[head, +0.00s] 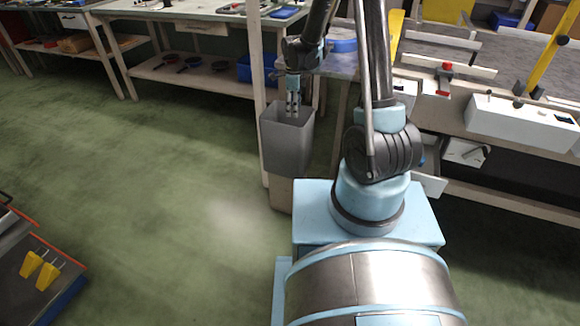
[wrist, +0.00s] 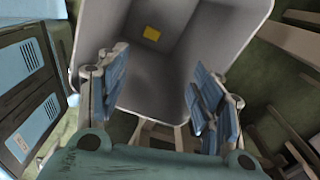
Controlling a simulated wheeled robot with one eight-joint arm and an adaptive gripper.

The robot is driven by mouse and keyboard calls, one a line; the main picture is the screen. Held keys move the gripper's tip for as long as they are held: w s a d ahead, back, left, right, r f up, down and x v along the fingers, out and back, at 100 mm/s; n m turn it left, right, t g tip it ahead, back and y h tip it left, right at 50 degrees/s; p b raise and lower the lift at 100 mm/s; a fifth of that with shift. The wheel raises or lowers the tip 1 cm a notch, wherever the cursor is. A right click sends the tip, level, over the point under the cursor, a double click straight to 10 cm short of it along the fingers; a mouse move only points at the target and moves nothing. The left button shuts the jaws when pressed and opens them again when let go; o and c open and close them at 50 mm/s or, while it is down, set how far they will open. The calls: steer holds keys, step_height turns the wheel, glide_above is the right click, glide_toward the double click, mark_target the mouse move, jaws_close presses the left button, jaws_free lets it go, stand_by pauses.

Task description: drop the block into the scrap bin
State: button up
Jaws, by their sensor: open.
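The scrap bin (head: 287,148) is a tall grey open-topped bin at the centre of the head view, beside a pale wooden post. My gripper (head: 293,104) points down over the bin's mouth. In the wrist view my gripper (wrist: 160,92) has its blue-padded fingers wide apart, with nothing between them. The wrist view looks down into the scrap bin (wrist: 200,50), and a small yellow block (wrist: 152,34) lies on its floor, apart from the fingers. The block is hidden by the bin wall in the head view.
A workbench (head: 205,82) with pans and a blue crate (head: 258,72) on its lower shelf stands behind the bin. A bench with a white box (head: 520,122) is at right. Yellow-handled tools (head: 40,268) lie at lower left. The green floor at left is clear.

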steer(key=shift+r, duration=0.15)
step_height(320, 180, up, 12)
steer(key=shift+f, duration=0.2)
stand_by(0.4)
steer(key=shift+w, duration=0.1)
